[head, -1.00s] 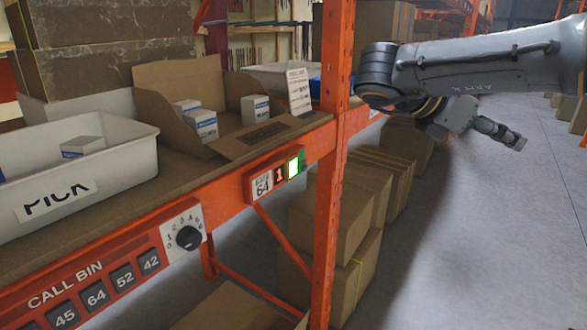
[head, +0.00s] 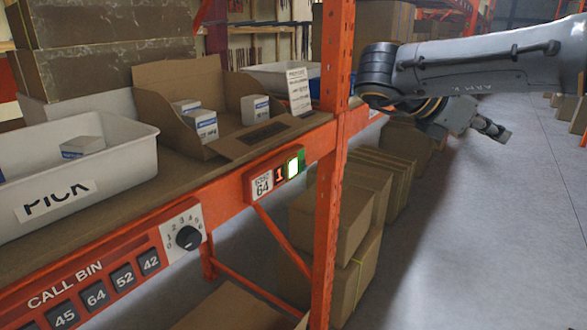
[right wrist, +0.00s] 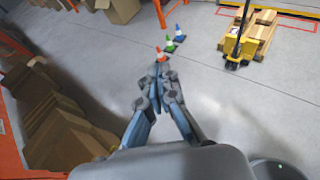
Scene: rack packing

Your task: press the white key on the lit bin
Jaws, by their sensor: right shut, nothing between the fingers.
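The lit bin module is on the front beam of the orange rack, with a label plate reading 64 (head: 262,186), a red lit digit 1 (head: 279,175) and a bright white key (head: 293,168) in a green surround. It sits below the open cardboard box (head: 190,125). My right gripper (head: 505,138) is to the right of the rack upright, over the aisle, well apart from the key. In the right wrist view its fingers (right wrist: 160,70) meet at the tips with nothing between them. My left gripper is in neither view.
An orange upright (head: 334,170) stands between the key and my right arm. A white PICK tote (head: 120,165), a dial (head: 188,237) and CALL BIN buttons (head: 95,296) are at left. Cartons (head: 345,205) stack below. Cones (right wrist: 170,45) and a yellow pallet jack (right wrist: 240,45) stand on the floor.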

